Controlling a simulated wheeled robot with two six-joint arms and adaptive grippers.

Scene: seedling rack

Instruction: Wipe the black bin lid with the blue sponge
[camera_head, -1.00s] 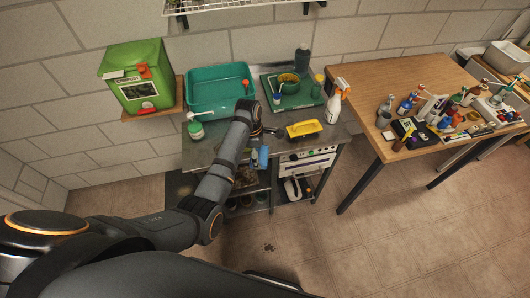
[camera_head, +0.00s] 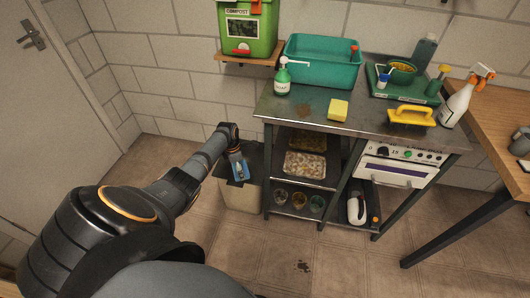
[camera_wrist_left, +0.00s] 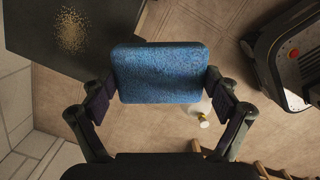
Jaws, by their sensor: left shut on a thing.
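The blue sponge (camera_wrist_left: 160,73) is held level between the fingers of my left gripper (camera_wrist_left: 162,88). In the head view the sponge (camera_head: 238,172) shows under my left gripper (camera_head: 238,160), at the bin beside the counter. The black bin lid (camera_head: 255,158) is partly hidden by my arm there. In the left wrist view the dark lid (camera_wrist_left: 115,22) fills the top left, with a tan speckled patch of dirt (camera_wrist_left: 72,30) on it. The sponge lies to the right of the patch, near the lid's edge; contact cannot be told. My right gripper is not in view.
The pale bin (camera_head: 240,198) stands on the floor left of the metal counter (camera_head: 310,115). On the counter are a soap bottle (camera_head: 282,80), a yellow sponge (camera_head: 338,110), a yellow-handled brush (camera_head: 410,117) and a teal basin (camera_head: 322,65). Floor left of the bin is clear.

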